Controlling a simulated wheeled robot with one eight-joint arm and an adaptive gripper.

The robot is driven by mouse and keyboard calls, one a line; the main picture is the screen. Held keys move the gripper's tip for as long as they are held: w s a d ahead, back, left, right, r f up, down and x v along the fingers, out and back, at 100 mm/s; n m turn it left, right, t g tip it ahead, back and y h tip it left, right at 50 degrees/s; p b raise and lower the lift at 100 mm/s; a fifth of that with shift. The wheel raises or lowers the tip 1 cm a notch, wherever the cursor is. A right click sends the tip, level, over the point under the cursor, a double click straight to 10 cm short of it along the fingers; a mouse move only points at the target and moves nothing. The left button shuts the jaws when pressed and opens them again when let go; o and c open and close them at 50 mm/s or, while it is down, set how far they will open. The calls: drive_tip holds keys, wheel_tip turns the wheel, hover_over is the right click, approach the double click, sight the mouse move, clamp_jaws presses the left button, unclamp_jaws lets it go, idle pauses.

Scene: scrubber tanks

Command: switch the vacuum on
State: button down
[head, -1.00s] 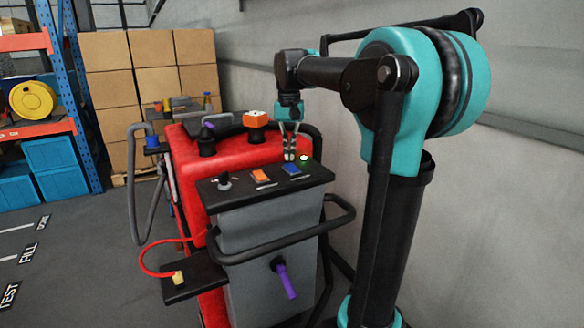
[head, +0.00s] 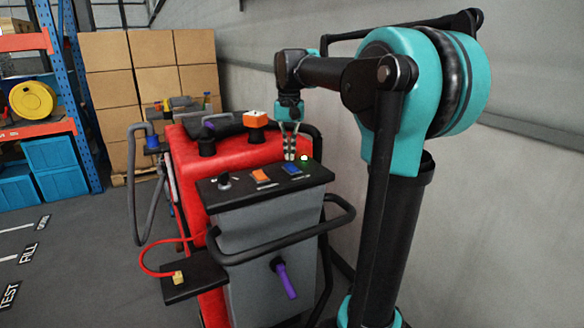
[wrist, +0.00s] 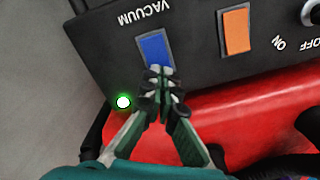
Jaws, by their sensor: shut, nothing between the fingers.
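The vacuum switch is a blue rocker (head: 292,168) on the black control panel of the red and grey scrubber. In the wrist view the blue rocker (wrist: 155,50) sits beside the word VACUUM. My gripper (head: 290,157) points down at the panel's far edge. In the wrist view my gripper (wrist: 160,75) is shut and empty, its fingertips overlapping the rocker's lower end. Whether they touch it, I cannot tell. A small lamp (wrist: 123,102) beside the rocker glows green. It also shows in the head view (head: 304,158). The rocker's tilt is unclear.
An orange rocker (head: 261,176) and an ON/OFF knob (head: 224,181) share the panel, left of the blue rocker in the head view. A black handlebar (head: 290,240) runs around the front. The grey wall (head: 480,220) stands close on the right.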

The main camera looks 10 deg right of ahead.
sight(290, 165)
drive_tip(key=shift+f, duration=1.05)
idle(0.7)
drive_tip(key=shift+r, duration=3.5)
